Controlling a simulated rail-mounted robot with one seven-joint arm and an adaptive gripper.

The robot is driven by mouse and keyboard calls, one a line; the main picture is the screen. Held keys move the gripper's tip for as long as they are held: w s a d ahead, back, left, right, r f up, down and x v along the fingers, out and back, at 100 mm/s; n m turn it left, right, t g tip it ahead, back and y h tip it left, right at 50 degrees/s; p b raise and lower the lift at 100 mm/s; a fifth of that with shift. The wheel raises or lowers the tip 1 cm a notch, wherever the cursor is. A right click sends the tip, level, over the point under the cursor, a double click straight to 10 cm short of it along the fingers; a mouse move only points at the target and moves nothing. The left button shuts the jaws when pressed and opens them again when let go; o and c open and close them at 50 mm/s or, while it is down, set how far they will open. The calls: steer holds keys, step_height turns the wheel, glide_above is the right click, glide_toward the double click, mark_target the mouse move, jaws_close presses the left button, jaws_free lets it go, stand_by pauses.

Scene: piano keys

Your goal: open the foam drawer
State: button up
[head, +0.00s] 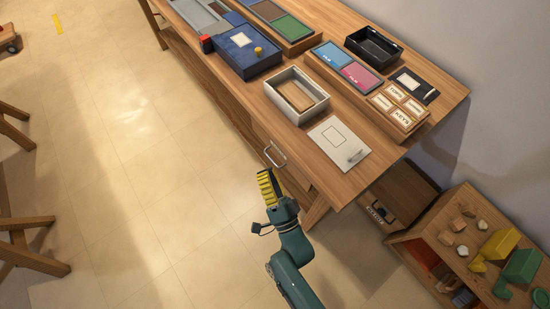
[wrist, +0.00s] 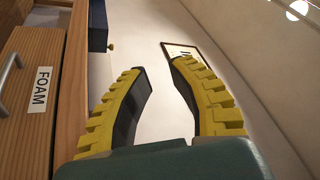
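The foam drawer (wrist: 25,75) is in the wooden table's front, at the left of the wrist view. Its wooden front bears a white label reading FOAM (wrist: 40,90). A silver bar handle (head: 275,155) is on the drawer front in the head view; part of it also shows at the left edge of the wrist view (wrist: 9,70). The drawer looks shut, flush with the table. My gripper (wrist: 156,66) is open and empty, with yellow ribbed fingers apart. In the head view my gripper (head: 265,178) is just below the handle and does not appear to touch it.
On the wooden table (head: 372,178) stand a white-walled box (head: 318,112), a grey lid (head: 340,143), a blue box (head: 250,58) and a black tray (head: 373,47). A toy shelf (head: 440,232) stands at the lower right.

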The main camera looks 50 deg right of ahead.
mark_target(270, 158)
steer(key=s+d+f+g+b, duration=0.1)
steer(key=s+f+b, duration=0.3)
steer(key=f, duration=0.6)
steer(key=s+d+f+g+b, duration=0.1)
steer(key=s+f+g+b, duration=0.1)
steer(key=f+b, duration=0.65)
steer(key=shift+m+h, duration=0.3)
steer(key=shift+h, duration=0.1)
steer(key=x, duration=0.5)
steer(key=b+x, duration=0.1)
steer(key=x, duration=0.5)
steer(key=f+x, duration=0.1)
steer(key=x, duration=0.4)
steer(key=shift+w+d+b, duration=0.1)
steer(key=shift+w+b, duration=0.25)
steer(key=shift+b, duration=0.05)
jaws_close()
